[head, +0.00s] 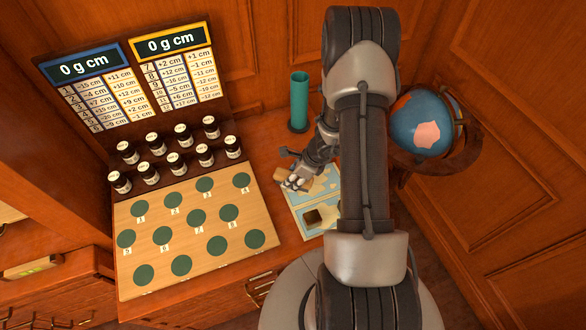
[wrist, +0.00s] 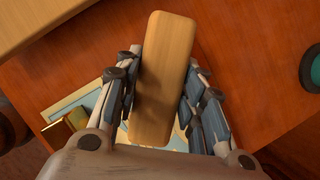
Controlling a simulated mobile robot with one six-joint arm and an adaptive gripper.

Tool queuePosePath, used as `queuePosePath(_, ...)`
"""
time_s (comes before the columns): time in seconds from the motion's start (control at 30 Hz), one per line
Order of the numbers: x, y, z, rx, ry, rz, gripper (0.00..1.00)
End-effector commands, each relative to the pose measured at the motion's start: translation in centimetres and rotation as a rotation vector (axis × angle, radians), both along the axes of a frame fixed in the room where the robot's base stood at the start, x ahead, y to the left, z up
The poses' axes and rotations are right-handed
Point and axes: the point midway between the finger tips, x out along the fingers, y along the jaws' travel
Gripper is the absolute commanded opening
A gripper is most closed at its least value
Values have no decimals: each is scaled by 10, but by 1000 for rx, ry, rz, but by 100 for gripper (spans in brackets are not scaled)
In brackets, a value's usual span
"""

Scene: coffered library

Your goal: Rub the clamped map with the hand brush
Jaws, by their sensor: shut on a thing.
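The hand brush (wrist: 165,75) shows in the wrist view as a long, rounded block of light wood. My gripper (wrist: 163,100) is shut on its sides, with one finger along each side. In the head view my gripper (head: 296,183) is low over the upper left part of the map. The map (head: 300,200) is a pale blue and cream sheet on the desk, partly hidden by my arm. A dark brown block (head: 313,217) sits on its lower part and also shows in the wrist view (wrist: 62,130). The bristles are hidden, so I cannot tell whether they touch the map.
A teal cylinder (head: 299,100) stands behind the map, and a globe (head: 422,124) in a wooden stand is to the right. On the left are a board with green discs (head: 195,235), several dark bottles (head: 176,163) and two score panels (head: 125,75).

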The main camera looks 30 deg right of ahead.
Motion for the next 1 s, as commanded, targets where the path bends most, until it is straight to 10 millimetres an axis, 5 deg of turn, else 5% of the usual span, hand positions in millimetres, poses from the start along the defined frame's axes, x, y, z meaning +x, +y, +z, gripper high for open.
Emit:
queuePosePath(0.43,-2,-1,42,0,0,11,17)
queuePosePath(1.0,-2,-1,44,0,0,12,17)
